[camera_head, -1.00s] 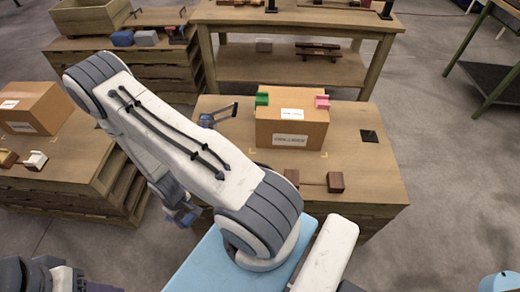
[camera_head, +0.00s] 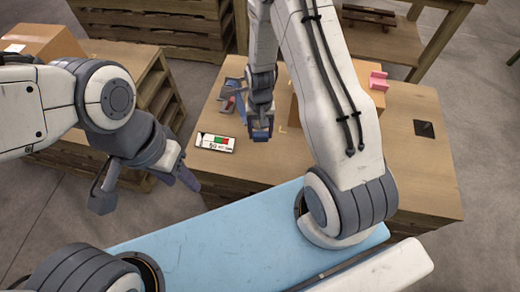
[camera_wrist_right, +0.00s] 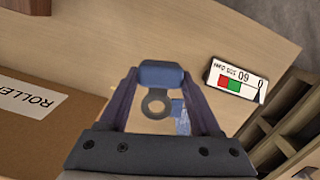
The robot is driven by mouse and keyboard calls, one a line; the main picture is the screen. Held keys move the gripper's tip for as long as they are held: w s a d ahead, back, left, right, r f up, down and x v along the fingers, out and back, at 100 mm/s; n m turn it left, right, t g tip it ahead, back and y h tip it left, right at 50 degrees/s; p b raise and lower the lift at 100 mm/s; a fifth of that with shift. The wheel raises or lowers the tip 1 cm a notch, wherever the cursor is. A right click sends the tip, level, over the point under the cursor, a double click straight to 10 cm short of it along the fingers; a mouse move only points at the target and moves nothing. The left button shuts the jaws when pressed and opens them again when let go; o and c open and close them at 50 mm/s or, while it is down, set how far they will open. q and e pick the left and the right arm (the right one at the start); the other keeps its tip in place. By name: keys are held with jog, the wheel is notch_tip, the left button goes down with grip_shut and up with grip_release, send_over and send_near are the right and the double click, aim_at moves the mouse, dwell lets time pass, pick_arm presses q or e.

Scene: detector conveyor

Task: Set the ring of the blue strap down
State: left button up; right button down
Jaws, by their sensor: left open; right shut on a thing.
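In the right wrist view a dark grey ring (camera_wrist_right: 157,104) joins a blue tab (camera_wrist_right: 162,74) held between the fingertips of my right gripper (camera_wrist_right: 160,80). I take these for the ring and part of the blue strap. In the head view the right gripper (camera_head: 262,128) points down above the wooden table (camera_head: 262,165). The ring is too small to make out there. Whether it touches the table cannot be told. My left gripper (camera_head: 145,194) is open and empty, at the left beyond the table's edge.
A white display with red and green fields (camera_head: 215,142) lies on the table left of the right gripper; it also shows in the wrist view (camera_wrist_right: 237,82). A cardboard box (camera_wrist_right: 48,120) stands close by, mostly behind my right arm in the head view. A pink block (camera_head: 378,81) is beside it.

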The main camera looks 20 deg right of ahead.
aim_at(256, 149)
jog(key=w+m+b, duration=0.1)
jog(key=b, duration=0.1)
jog(key=r+m+b, duration=0.1)
jog(key=b, duration=0.1)
jog(key=shift+w+a+y, duration=0.3)
jog(key=shift+w+a, duration=0.05)
jog(key=shift+w, duration=0.05)
jog(key=shift+r+m+b, duration=0.3)
jog(key=shift+r+b, duration=0.05)
jog(key=shift+b, duration=0.15)
jog(key=shift+s+a+f, duration=0.1)
notch_tip(256, 149, down, 9)
jog(key=shift+f+b, duration=0.15)
jog(key=shift+b, duration=0.95)
pick_arm(q)
notch_tip(256, 149, down, 9)
jog(key=shift+f, duration=0.15)
pick_arm(e)
jog(key=shift+c, duration=0.5)
grip_release()
jog(key=shift+f, duration=0.1)
